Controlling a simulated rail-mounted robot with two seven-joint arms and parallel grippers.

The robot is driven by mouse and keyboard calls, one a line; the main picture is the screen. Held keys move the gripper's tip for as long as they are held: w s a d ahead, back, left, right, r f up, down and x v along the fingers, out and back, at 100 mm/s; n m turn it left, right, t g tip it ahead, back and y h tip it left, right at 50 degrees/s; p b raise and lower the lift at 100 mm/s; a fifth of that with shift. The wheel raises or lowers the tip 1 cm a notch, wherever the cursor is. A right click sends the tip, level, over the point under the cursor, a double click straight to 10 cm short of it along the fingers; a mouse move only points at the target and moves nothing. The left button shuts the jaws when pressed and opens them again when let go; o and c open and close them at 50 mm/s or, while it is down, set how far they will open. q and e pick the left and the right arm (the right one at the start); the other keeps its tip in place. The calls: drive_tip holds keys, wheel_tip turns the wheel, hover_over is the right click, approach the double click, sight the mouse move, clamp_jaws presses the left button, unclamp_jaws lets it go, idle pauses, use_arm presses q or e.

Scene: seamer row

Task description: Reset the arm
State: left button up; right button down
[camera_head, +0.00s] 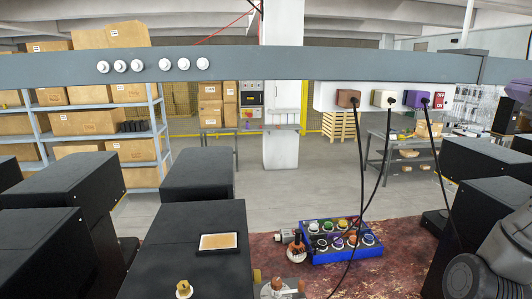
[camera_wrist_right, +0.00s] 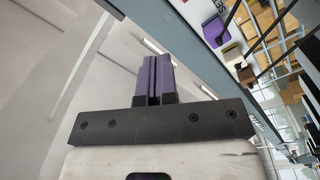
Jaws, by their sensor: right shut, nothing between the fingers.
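My right gripper shows in the right wrist view (camera_wrist_right: 154,62). Its two purple fingers are pressed together with nothing between them, and it points up toward the ceiling and the overhead beam. In the head view my right arm (camera_head: 497,262) is at the lower right edge, a dark grey rounded link; its fingers cannot be made out there. My left arm and gripper are not in view.
Dark machine blocks (camera_head: 195,232) stand left and right. A blue crate (camera_head: 345,256) with several coloured round items sits on a reddish surface.

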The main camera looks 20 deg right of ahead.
drive_tip(key=s+a+r+m+t+h, duration=0.1)
drive_tip(key=s+a+r+m+h, duration=0.3)
drive_tip(key=m, duration=0.7)
drive_tip(key=w+a+f, duration=0.6)
drive_tip(key=a, duration=0.2)
drive_tip(key=w+a+f+n+g+y, duration=0.1)
drive_tip(key=w+a+f+y, duration=0.15)
drive_tip(key=a+f, duration=0.45)
drive_tip(key=w+a+f+n+g+y, duration=0.1)
drive_tip(key=w+a+f+n+y, duration=0.15)
drive_tip(key=f, duration=0.85)
drive_tip(key=w+a+f+n+y, duration=0.1)
drive_tip(key=w+a+f, duration=0.3)
drive_tip(key=f, duration=0.6)
drive_tip(key=s+a+f+n+g+y, duration=0.1)
drive_tip(key=s+a+f+g+y, duration=0.2)
drive_tip(key=f, duration=0.8)
drive_tip(key=s+a+f+n+g, duration=0.15)
drive_tip(key=s+a+f, duration=0.3)
drive_tip(key=f, duration=0.55)
drive_tip(key=s+a+f+m+g+y, duration=0.15)
drive_tip(key=s+f+g, duration=0.25)
drive_tip(key=s+f, duration=0.6)
drive_tip(key=s+a+f+g, duration=0.3)
drive_tip(key=s+f+g, duration=0.2)
drive_tip(key=s+f, duration=0.6)
wheel_tip(320, 180, up, 14)
drive_tip(key=p, duration=1.4)
drive_tip(key=shift+r, duration=0.25)
